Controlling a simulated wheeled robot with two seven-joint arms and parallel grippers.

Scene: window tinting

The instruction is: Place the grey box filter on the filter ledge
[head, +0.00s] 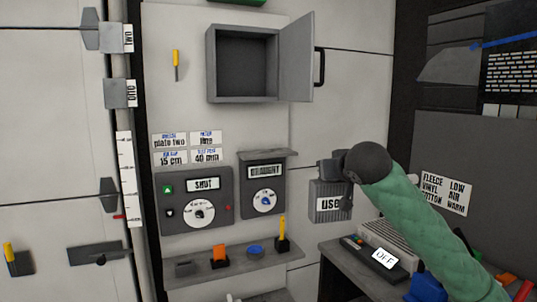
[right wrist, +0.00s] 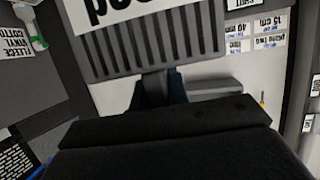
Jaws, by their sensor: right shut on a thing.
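The grey box filter (head: 322,213), with vertical ribs and a white label reading "use…", hangs upright in my right gripper (head: 338,170), in front of the pale wall. In the right wrist view the ribbed filter (right wrist: 150,48) fills the top, its label upside down, and the dark fingers of my right gripper (right wrist: 157,92) are shut on its edge. A grey shelf (head: 280,255) runs along the wall to the left of the filter, lower down. I cannot tell for certain whether this is the filter ledge. My left gripper is not in view.
An open grey cabinet (head: 213,65) has its door (head: 298,60) swung out to the right. Two control panels (head: 218,215) (head: 252,185) are below it. The shelf holds an orange piece (head: 219,254), a blue ring (head: 255,250) and a yellow-handled tool (head: 282,232). An "OFF" unit (head: 372,262) sits lower right.

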